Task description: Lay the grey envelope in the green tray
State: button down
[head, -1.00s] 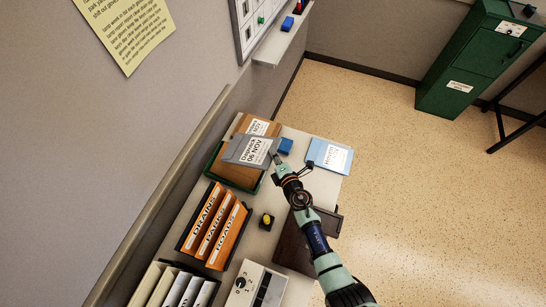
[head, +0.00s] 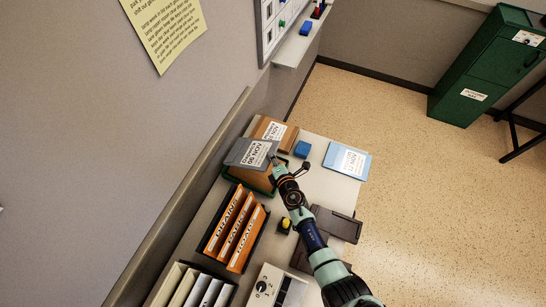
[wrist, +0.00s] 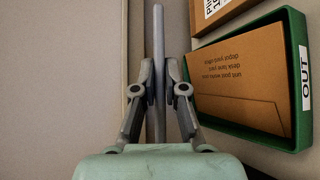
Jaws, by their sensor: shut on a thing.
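My gripper (head: 272,158) is shut on the grey envelope (head: 247,152), which carries a white label dated 06 NOV. In the wrist view the grey envelope (wrist: 159,60) stands edge-on between the two fingers (wrist: 158,85). The green tray (wrist: 297,40), marked OUT, lies to its right there, with a brown envelope (wrist: 240,85) inside. In the head view the grey envelope covers part of the green tray (head: 246,185). It appears above the tray's wall side, apart from the tray floor.
A rack of orange folders (head: 236,228) stands nearer. The wall runs close along the left.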

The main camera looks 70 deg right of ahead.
notch_tip(320, 180, down, 5)
jog(key=b, duration=0.4)
jog(key=shift+f, duration=0.15)
jog(key=c, duration=1.2)
grip_release()
jog(key=shift+o, duration=0.2)
